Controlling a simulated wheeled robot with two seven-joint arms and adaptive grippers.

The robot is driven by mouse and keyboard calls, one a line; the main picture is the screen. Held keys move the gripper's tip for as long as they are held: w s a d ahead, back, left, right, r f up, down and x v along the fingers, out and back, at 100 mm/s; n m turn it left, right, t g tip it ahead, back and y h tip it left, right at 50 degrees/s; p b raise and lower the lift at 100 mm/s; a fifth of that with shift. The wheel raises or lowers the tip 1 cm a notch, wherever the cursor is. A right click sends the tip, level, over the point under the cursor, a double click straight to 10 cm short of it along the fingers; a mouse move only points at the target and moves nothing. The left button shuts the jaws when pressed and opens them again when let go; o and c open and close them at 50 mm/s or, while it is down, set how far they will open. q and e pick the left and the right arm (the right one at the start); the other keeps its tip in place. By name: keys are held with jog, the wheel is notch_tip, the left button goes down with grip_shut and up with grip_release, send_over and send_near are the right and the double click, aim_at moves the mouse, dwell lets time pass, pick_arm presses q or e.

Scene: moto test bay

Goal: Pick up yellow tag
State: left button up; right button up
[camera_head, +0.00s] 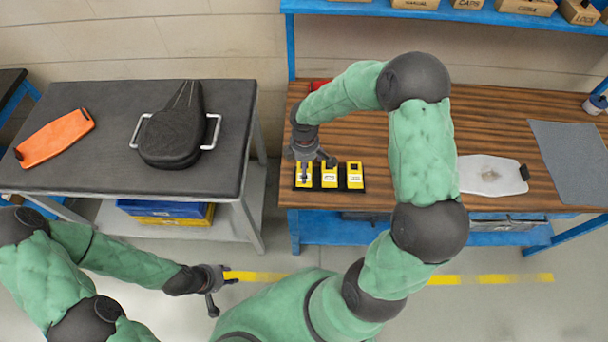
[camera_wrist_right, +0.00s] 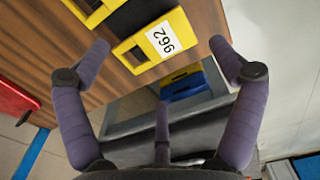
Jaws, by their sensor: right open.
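Three yellow tags stand in a row on the wooden bench in the head view: a left one (camera_head: 304,181), a middle one (camera_head: 329,181) and a right one (camera_head: 354,181). My right gripper (camera_head: 315,160) is above the left end of the row, partly covering the left tag. In the right wrist view the gripper (camera_wrist_right: 160,50) is open and empty, with a yellow tag labelled 962 (camera_wrist_right: 135,50) between and beyond its fingers. Part of another yellow tag (camera_wrist_right: 95,14) shows beside it. My left gripper (camera_head: 217,290) is open and empty, low over the floor.
A grey table (camera_head: 80,172) at left holds an orange board (camera_head: 55,138) and a black cover (camera_head: 172,140). Blue and yellow bins (camera_head: 165,213) sit below. A white panel (camera_head: 480,177) and grey mat (camera_head: 573,160) lie on the bench's right. A gap separates table and bench.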

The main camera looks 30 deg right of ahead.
aim_at(298, 184)
jog(key=shift+s+a+f+b, duration=0.15)
jog(key=shift+f+b, duration=0.2)
jog(key=shift+f, duration=0.9)
jog(key=shift+s+a+f+b, duration=0.1)
jog(key=shift+f+b, duration=0.2)
jog(key=shift+f, duration=0.95)
jog(key=shift+f, duration=0.25)
jog(key=c, duration=1.1)
